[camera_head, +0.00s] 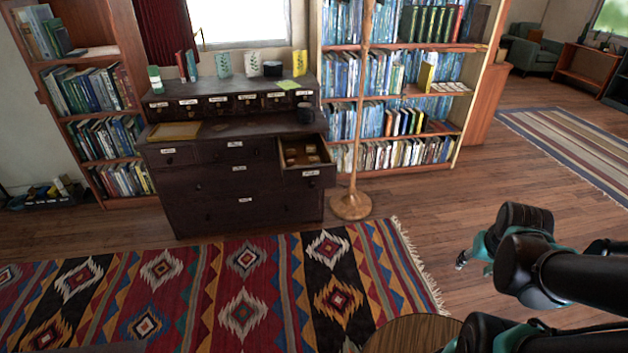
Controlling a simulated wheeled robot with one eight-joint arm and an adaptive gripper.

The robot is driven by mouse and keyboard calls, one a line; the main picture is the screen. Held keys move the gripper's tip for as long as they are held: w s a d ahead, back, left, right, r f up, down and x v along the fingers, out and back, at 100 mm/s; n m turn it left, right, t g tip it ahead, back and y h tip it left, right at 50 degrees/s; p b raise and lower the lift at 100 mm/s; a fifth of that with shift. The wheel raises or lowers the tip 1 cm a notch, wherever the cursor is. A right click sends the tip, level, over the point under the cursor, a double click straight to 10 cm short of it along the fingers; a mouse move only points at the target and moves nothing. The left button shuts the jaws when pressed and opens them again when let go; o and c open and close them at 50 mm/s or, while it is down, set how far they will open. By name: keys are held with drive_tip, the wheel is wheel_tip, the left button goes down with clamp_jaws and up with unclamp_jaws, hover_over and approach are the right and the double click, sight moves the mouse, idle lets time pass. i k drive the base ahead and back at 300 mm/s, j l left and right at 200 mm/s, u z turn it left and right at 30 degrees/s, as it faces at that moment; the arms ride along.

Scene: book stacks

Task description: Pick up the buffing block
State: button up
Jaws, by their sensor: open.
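Several small tan and pale pieces (302,153) lie in the open top right drawer (307,172) of a dark wooden chest of drawers (232,185). They are too small for me to tell which, if any, is the buffing block. My gripper (463,262), teal and dark, hangs over the wooden floor at the right. It is open and nothing shows in it. It is far from the drawer, to the right of it and nearer to me. Part of it is hidden behind my arm.
A floor lamp (351,205) stands just right of the chest. Bookcases flank the chest. A patterned rug (200,290) covers the floor in front. A round wooden top (412,335) is at the bottom edge. Bare floor lies right of the lamp.

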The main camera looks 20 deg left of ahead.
sight(313, 160)
drive_tip(key=u, duration=1.1)
drive_tip(key=i+j+z, duration=0.2)
drive_tip(key=i+j, duration=0.2)
drive_tip(key=i+j+z, duration=0.25)
drive_tip(key=i+j, duration=0.2)
drive_tip(key=i+j+z, duration=0.2)
drive_tip(key=i+j, duration=0.2)
drive_tip(key=j, duration=0.25)
